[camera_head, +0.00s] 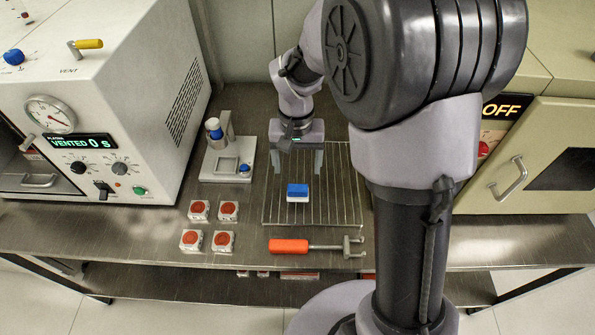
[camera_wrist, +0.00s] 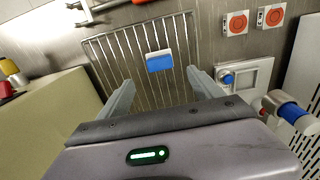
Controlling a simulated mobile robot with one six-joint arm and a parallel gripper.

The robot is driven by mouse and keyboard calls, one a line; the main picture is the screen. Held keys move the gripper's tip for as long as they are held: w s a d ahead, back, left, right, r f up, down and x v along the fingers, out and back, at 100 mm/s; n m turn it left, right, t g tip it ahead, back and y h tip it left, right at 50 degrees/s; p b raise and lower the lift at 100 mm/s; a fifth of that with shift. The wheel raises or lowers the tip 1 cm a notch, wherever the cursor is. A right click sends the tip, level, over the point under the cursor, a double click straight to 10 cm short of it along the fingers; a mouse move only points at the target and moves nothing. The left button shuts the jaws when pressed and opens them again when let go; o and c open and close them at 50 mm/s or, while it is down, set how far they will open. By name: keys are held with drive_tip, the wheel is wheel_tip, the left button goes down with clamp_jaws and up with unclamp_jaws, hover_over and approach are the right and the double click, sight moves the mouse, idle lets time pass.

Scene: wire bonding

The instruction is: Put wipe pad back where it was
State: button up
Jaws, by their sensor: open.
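The wipe pad (camera_head: 298,192), blue on top with a white lower part, lies on the wire rack (camera_head: 340,205). In the wrist view the pad (camera_wrist: 159,61) lies on the rack (camera_wrist: 112,62) beyond the fingertips, roughly between their lines. My gripper (camera_head: 298,172) is open and empty. It hangs over the rear part of the rack, behind the pad and apart from it. Its two fingers (camera_wrist: 162,82) are spread wide in the wrist view.
Several red-topped square pieces (camera_head: 228,210) lie left of the rack. A small fixture (camera_head: 212,165) with a blue-capped cylinder stands behind them. An orange-handled fork tool (camera_head: 290,246) lies in front. The plasma machine (camera_head: 140,70) is left, a beige oven (camera_head: 540,150) right.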

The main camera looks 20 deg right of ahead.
drive_tip(key=s+a+r+t+y, duration=0.1)
drive_tip(key=s+a+r+t, duration=0.1)
drive_tip(key=s+r, duration=0.6)
drive_tip(key=s+a+r+t+y, duration=0.1)
drive_tip(key=s+r+t, duration=0.2)
drive_tip(key=s+r, duration=0.5)
drive_tip(key=s, duration=0.3)
drive_tip(key=shift+a+r+m+t, duration=0.35)
drive_tip(key=shift+m+t, duration=0.05)
